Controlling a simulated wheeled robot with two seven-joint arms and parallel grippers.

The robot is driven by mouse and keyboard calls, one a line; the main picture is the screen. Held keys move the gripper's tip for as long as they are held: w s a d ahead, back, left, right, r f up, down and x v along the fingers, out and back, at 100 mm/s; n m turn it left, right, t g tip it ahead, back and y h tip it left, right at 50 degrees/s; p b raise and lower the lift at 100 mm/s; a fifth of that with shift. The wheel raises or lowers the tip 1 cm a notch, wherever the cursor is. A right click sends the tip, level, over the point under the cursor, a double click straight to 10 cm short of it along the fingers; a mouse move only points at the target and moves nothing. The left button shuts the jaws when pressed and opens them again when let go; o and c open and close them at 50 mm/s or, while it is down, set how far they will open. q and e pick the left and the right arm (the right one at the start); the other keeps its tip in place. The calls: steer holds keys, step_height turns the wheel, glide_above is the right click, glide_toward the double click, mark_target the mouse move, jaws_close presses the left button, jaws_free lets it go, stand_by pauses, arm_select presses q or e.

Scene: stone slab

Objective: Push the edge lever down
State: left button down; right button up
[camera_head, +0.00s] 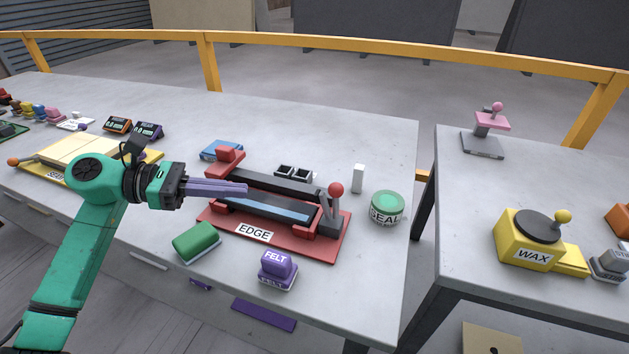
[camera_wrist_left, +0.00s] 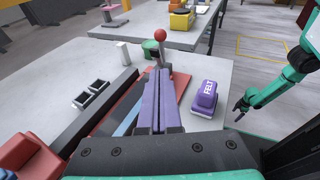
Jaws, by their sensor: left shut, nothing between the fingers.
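The edge lever (camera_head: 336,192) is a grey arm with a red ball on top. It stands roughly upright at the right end of the red EDGE base (camera_head: 285,240). The ball also shows in the left wrist view (camera_wrist_left: 160,34), beyond my fingertips. My left gripper (camera_head: 246,188) is shut and empty, its purple fingers together above the left half of the device, pointing right toward the lever and apart from it. The fingers (camera_wrist_left: 164,74) partly cover the device in the wrist view. My right gripper (camera_wrist_left: 242,105) shows small at the right of the wrist view; its jaw state is unclear.
A green SEAL tin (camera_head: 387,208) and a white block (camera_head: 358,178) stand near the lever. A green block (camera_head: 197,242) and purple FELT block (camera_head: 278,270) lie in front. A gap separates this table from the right table with the yellow WAX device (camera_head: 530,245).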

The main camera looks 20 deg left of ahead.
arm_select(q)
steer(key=p, duration=0.6)
glide_toward(335, 202)
steer(key=d, duration=0.1)
steer(key=w+d, duration=0.2)
steer(key=shift+w+d+r, duration=0.15)
steer(key=shift+d+r, duration=0.2)
steer(key=shift+r, duration=0.05)
steer(key=shift+w+d+f, duration=0.1)
steer(key=shift+d, duration=0.2)
steer(key=shift+f, duration=0.1)
arm_select(e)
steer(key=r, duration=0.2)
steer(key=s+r, duration=0.1)
steer(key=r, duration=0.2)
steer(key=shift+s+r, duration=0.2)
steer(key=shift+r, duration=0.05)
arm_select(q)
steer(key=shift+d+y, duration=0.25)
steer(key=shift+y, duration=0.05)
arm_select(e)
steer(key=shift+s+r, duration=0.1)
steer(key=shift+r, duration=0.05)
